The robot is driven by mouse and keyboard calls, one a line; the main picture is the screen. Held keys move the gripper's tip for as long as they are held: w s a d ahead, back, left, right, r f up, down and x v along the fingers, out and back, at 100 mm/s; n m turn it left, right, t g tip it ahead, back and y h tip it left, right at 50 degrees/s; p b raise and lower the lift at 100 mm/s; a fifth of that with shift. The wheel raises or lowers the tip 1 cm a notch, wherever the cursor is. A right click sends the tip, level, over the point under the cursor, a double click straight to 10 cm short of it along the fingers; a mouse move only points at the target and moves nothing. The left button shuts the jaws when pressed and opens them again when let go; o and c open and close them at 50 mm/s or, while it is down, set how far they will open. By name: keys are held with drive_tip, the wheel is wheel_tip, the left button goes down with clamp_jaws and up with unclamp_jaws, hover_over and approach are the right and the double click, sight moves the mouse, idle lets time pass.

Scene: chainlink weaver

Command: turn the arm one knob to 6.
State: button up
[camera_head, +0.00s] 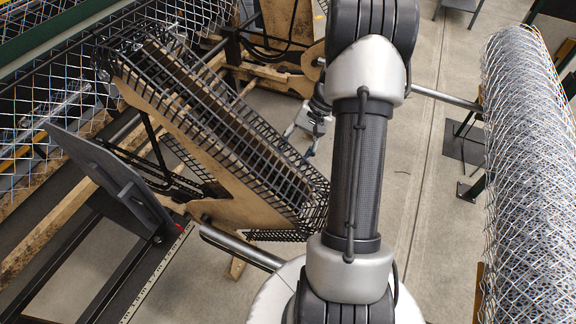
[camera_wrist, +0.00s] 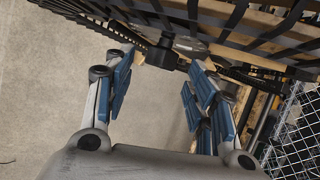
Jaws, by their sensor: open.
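My gripper (camera_wrist: 160,72) is open, with blue-padded fingers set apart and nothing between them in the wrist view. Just beyond the fingertips, a dark stubby part (camera_wrist: 163,52) projects from under the slatted frame, beside a round grey plate (camera_wrist: 190,45). It may be the knob, but I see no numbers or pointer on it. In the head view my gripper (camera_head: 311,140) is small and partly behind my arm, to the right of the slatted black frame. No knob can be made out clearly in the head view.
The long black slatted frame (camera_head: 215,125) on wooden sides slants close to my gripper. A large chain-link roll (camera_head: 527,170) stands at the right. A dark tilted panel (camera_head: 108,178) is at the left. Bare concrete floor (camera_head: 425,190) lies between my arm and the roll.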

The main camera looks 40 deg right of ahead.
drive_tip(key=x, duration=0.3)
drive_tip(key=shift+a+f+b, duration=0.15)
drive_tip(key=shift+f+b, duration=0.1)
drive_tip(key=shift+b, duration=0.1)
drive_tip(key=shift+c, duration=0.5)
drive_tip(key=c, duration=0.9)
drive_tip(key=shift+p, duration=0.35)
